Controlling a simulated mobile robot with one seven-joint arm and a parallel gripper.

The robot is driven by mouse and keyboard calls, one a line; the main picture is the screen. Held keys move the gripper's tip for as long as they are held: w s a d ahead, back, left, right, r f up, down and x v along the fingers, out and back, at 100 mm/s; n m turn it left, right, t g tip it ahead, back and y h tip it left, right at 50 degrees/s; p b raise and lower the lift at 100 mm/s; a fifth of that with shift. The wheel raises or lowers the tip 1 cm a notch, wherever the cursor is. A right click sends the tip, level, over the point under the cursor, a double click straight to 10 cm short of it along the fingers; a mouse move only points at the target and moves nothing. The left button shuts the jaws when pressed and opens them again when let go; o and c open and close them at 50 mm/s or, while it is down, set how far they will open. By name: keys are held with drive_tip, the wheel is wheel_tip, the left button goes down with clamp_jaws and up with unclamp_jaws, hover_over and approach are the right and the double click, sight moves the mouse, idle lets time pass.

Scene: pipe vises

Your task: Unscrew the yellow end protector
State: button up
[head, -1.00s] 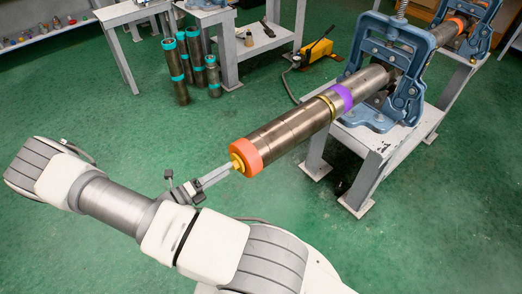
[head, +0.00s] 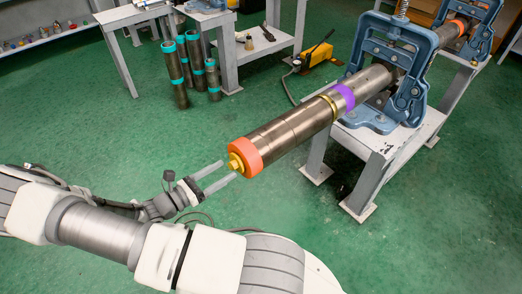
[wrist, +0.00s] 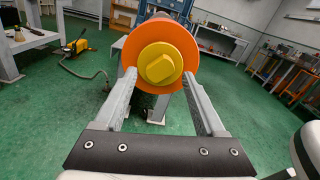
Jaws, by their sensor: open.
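The yellow end protector (head: 235,162) sits in the orange ring (head: 246,155) at the near end of a long steel pipe (head: 290,132). In the wrist view the yellow protector (wrist: 160,64) is a round disc with a raised grip bar, tilted slightly, centred in the orange ring (wrist: 183,35). My gripper (head: 222,172) is open, its two grey fingers pointing at the protector. In the wrist view the fingers (wrist: 160,85) stand left and right, apart from the yellow bar. No contact shows.
A blue pipe vise (head: 385,70) on a grey stand (head: 375,160) holds the pipe. Teal-banded pipes (head: 185,65) stand on the floor at the back left. A yellow hand pump (head: 316,52) sits behind with its hose. The green floor around the pipe's near end is clear.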

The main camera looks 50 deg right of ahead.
drive_tip(key=m+b, duration=0.1)
drive_tip(key=m, duration=0.4)
drive_tip(key=shift+f+b, duration=0.15)
drive_tip(key=shift+b, duration=0.25)
drive_tip(key=m+b, duration=0.1)
drive_tip(key=m, duration=0.3)
drive_tip(key=shift+m+b, duration=0.35)
drive_tip(key=shift+m, duration=0.45)
drive_tip(key=m+b, duration=0.1)
drive_tip(key=m, duration=0.2)
drive_tip(key=shift+m+b, duration=0.4)
drive_tip(key=m+b, duration=0.1)
drive_tip(key=m, duration=0.2)
drive_tip(key=shift+m, duration=0.3)
drive_tip(key=shift+x, duration=1.1)
